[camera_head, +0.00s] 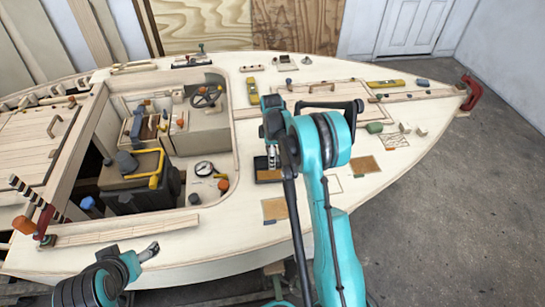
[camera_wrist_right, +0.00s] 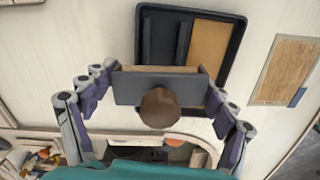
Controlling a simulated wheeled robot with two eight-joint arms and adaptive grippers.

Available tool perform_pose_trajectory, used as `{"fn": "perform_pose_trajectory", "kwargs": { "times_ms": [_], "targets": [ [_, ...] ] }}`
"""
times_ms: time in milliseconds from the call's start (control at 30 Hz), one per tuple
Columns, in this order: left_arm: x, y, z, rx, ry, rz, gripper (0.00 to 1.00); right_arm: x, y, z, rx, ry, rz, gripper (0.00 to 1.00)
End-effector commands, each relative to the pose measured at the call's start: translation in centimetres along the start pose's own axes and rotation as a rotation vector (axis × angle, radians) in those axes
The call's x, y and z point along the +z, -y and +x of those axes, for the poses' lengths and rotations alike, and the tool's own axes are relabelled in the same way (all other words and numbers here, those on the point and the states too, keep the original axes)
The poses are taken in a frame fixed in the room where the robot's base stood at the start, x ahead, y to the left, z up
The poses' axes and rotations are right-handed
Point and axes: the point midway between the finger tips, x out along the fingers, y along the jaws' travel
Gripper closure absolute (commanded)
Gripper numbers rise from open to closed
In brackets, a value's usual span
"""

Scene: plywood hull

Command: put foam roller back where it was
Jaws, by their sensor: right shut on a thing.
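In the wrist view my right gripper (camera_wrist_right: 160,95) is shut on a flat dark grey block (camera_wrist_right: 128,88) with a pale wooden edge and a round brown knob (camera_wrist_right: 158,108). I cannot tell whether this is the foam roller; no plain roller shape shows clearly. The held block is over the near edge of a black tray (camera_wrist_right: 239,40), which has dark bars and a tan panel inside. In the head view my right gripper (camera_head: 272,158) points down at this tray (camera_head: 268,178) and hides part of it.
The deck has an open cockpit (camera_head: 165,150) left of the tray, with a round gauge (camera_head: 204,168) and a yellow handle (camera_head: 155,181). Tan sheets (camera_head: 275,208) lie near the tray. Yellow levels (camera_head: 385,84) and small blocks lie to the right. A plank (camera_head: 125,230) lies along the near edge.

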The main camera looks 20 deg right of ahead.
Motion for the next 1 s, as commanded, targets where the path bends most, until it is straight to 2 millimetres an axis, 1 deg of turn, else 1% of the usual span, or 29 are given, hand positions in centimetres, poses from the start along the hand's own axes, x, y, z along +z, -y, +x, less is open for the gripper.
{"fn": "perform_pose_trajectory", "kwargs": {
  "times_ms": [167,467,500,533,867,1000],
  "targets": [
    [-0.1,0.0,-0.1,0.0,0.0,0.0,0.24,0.0,0.0,-0.2,0.0,0.0,0.0,0.47],
    [0.4,0.0,0.6,0.0,0.0,0.0,0.24,0.0,0.0,0.8,0.0,0.0,0.0,0.47],
    [0.3,0.0,0.5,0.0,0.0,0.0,0.24,0.0,0.0,0.7,0.0,0.0,0.0,0.07],
    [0.3,0.0,0.5,0.0,0.0,0.0,0.24,0.0,0.0,0.7,0.0,0.0,0.0,0.0],
    [0.3,0.0,0.4,0.0,0.0,0.0,0.24,0.0,0.0,0.6,0.0,0.0,0.0,0.0],
    [-0.1,0.0,-0.2,0.0,0.0,0.0,0.24,0.0,0.0,-0.3,0.0,0.0,0.0,0.0]
  ]
}}
